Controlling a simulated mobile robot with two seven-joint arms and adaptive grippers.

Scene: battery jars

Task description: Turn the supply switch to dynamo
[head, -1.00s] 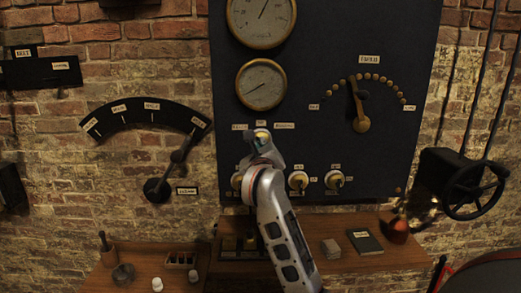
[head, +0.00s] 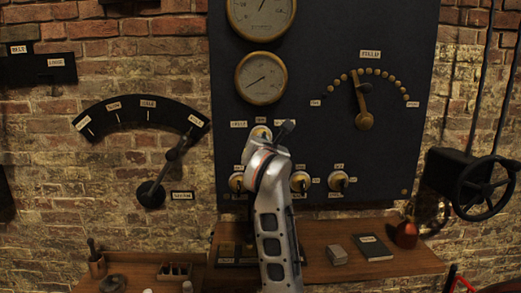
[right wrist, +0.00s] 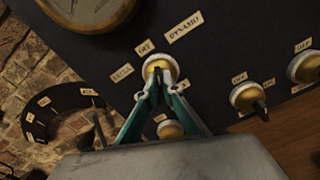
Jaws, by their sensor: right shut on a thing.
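In the head view the switch (head: 261,132) is partly covered by my right arm. My right gripper (right wrist: 157,82) is shut on the switch's handle, its two fingers meeting there. The gripper also shows in the head view (head: 267,143), with a dark part sticking out to the right over the DYNAMO label. The handle's exact direction is hidden by the fingers. My left gripper is not in view.
Three more knobs sit below on the panel, one (head: 339,181) at the right. Two gauges (head: 261,78) hang above. A large lever (head: 170,170) is left, a handwheel (head: 484,187) right. A wooden shelf (head: 310,262) runs below with small objects.

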